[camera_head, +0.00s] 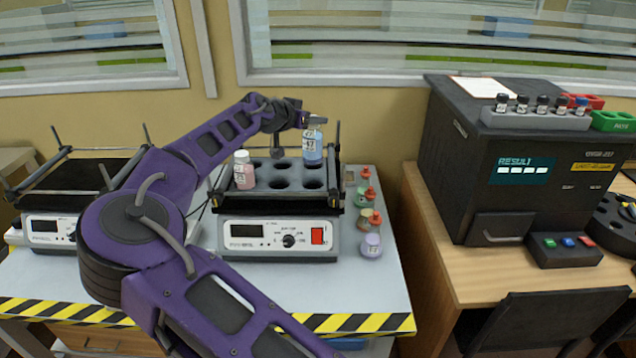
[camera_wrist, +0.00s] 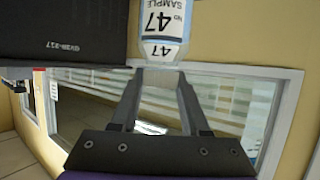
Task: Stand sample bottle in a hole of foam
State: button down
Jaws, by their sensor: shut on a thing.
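The sample bottle (camera_head: 312,150), with blue contents and a white label, is upright at the back right of the black foam (camera_head: 267,186). Its label reads 47 in the wrist view (camera_wrist: 160,28). My gripper (camera_head: 314,121) is shut on the bottle's top; the two fingers also show in the wrist view (camera_wrist: 160,80). The foam has several round holes and sits on the shaker. The bottle's base is over the back right hole area; I cannot tell whether it is inside the hole. A pink bottle (camera_head: 243,171) stands at the foam's left side.
The shaker (camera_head: 272,240) has raised side rails around the foam. Another shaker (camera_head: 62,232) stands at left. A black analyser (camera_head: 520,150) is on the wooden desk at right.

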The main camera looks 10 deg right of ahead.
aim_at(307, 153)
notch_tip(307, 153, down, 10)
jog(key=shift+r, duration=0.1)
dwell(0.4)
jog(key=shift+f, duration=0.2)
jog(key=shift+c, duration=1.9)
grip_release()
jog(key=shift+r, duration=0.1)
jog(key=shift+r, duration=0.15)
jog(key=v, duration=1.2)
